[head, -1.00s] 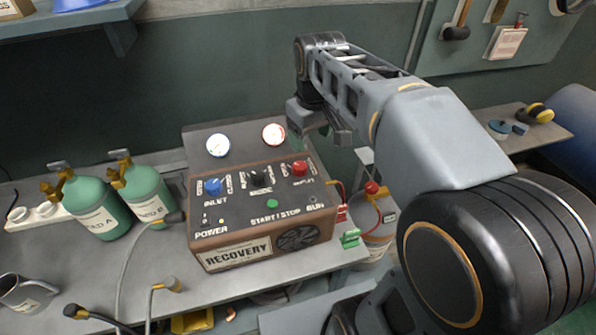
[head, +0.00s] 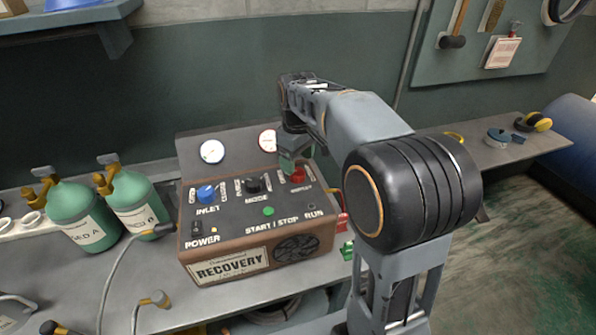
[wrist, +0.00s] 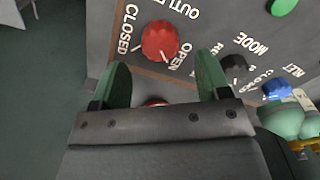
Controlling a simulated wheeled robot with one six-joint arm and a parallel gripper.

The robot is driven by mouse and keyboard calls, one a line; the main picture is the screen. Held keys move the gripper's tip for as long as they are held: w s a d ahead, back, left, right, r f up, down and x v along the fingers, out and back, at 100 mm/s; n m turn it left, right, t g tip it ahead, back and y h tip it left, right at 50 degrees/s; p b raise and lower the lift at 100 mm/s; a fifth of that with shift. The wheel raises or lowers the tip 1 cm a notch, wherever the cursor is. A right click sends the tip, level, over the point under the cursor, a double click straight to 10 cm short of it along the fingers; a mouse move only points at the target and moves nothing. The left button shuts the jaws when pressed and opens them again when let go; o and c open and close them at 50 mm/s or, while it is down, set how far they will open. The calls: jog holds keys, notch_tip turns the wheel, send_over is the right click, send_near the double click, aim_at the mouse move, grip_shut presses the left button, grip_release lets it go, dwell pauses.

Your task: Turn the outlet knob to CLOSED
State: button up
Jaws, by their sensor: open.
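The red outlet knob (head: 298,175) is at the upper right of the recovery unit's panel, partly hidden by my gripper in the head view. In the wrist view the knob (wrist: 160,40) lies between the CLOSED and OPEN labels. In the head view my gripper (head: 291,160) is just above and behind the knob.
The recovery unit (head: 262,235) sits on the bench with a blue inlet knob (head: 205,193), a black mode knob (head: 253,185) and a green button (head: 268,211). Two gauges stand behind the panel. Green cylinders (head: 84,215) and hoses are to the left.

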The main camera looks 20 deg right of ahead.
aim_at(297, 172)
jog(key=shift+f, duration=2.05)
jog(key=shift+c, duration=0.2)
jog(key=c, duration=0.9)
